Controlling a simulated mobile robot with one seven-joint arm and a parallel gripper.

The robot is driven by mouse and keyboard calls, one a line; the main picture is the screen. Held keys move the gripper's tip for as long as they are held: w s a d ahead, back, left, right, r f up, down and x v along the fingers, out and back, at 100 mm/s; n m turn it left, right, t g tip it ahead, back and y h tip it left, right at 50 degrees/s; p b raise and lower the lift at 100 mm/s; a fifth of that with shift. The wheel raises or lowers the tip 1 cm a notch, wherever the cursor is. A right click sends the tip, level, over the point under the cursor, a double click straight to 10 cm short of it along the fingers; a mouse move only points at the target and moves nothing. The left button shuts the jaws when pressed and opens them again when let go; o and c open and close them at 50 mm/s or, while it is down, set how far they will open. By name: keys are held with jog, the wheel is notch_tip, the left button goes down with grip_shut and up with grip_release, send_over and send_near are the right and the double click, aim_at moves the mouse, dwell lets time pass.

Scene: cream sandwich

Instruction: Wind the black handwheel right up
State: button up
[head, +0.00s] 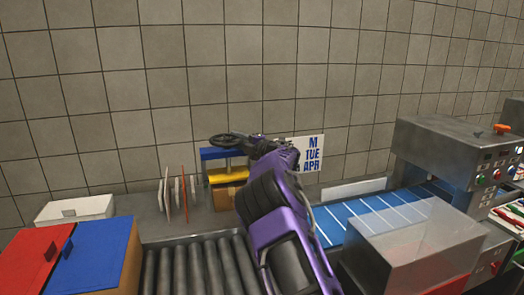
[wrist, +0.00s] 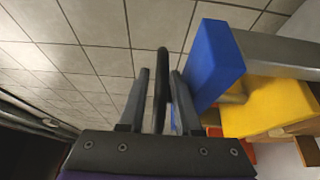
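The black handwheel (head: 230,140) sits on top of a small press with a blue crossbar (head: 222,153) and a yellow block (head: 228,176) below it. In the head view my gripper (head: 262,145) is at the wheel's right side. In the wrist view, the wheel's black rim (wrist: 161,62), seen edge-on, stands between the two fingers of my gripper (wrist: 159,75). A gap shows between the left finger and the rim; the right finger is close to it. The fingers look open around the rim. The blue crossbar (wrist: 214,62) and yellow block (wrist: 272,106) are right of the fingers.
Upright discs (head: 178,196) stand left of the press. A roller conveyor (head: 200,268) lies in front. A blue belt (head: 375,217), a clear box (head: 412,245) and a grey machine (head: 450,150) are on the right. Red (head: 35,262) and blue (head: 97,255) lids are at left.

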jog(key=v, duration=1.4)
jog(key=shift+s+b, duration=0.25)
jog(key=shift+b, duration=0.15)
jog(key=shift+d+r, duration=0.1)
jog(key=w+a+f+m+h, duration=0.1)
jog(key=a+f+m+h, duration=0.1)
jog(key=a+f+h, duration=0.1)
jog(key=w+a+f+m+g+h, duration=0.1)
jog(key=a+f+m+h, duration=0.1)
jog(key=a+f+h, duration=0.1)
jog(key=w+a+f+m+h+p, duration=0.1)
jog(key=w+a+f+m+h, duration=0.1)
jog(key=a+f+m+h, duration=0.1)
jog(key=shift+a+f+g+h, duration=0.2)
jog(key=shift+f+g+h, duration=0.1)
jog(key=shift+f+h, duration=0.55)
jog(key=s+a+r+m+t+h+p, duration=0.1)
jog(key=s+a+r+m+t+h, duration=0.2)
jog(key=s+a+r+m+h, duration=0.55)
jog(key=shift+n+h, duration=0.5)
jog(key=shift+n, duration=0.45)
jog(key=p+x, duration=0.1)
jog(key=x, duration=0.5)
jog(key=r+p+x, duration=0.1)
jog(key=x, duration=0.5)
jog(key=r+x, duration=0.1)
jog(key=x, duration=0.5)
jog(key=shift+w+a+r+p, duration=0.15)
jog(key=shift+a+r+p, duration=0.05)
jog(key=shift+a+p, duration=0.2)
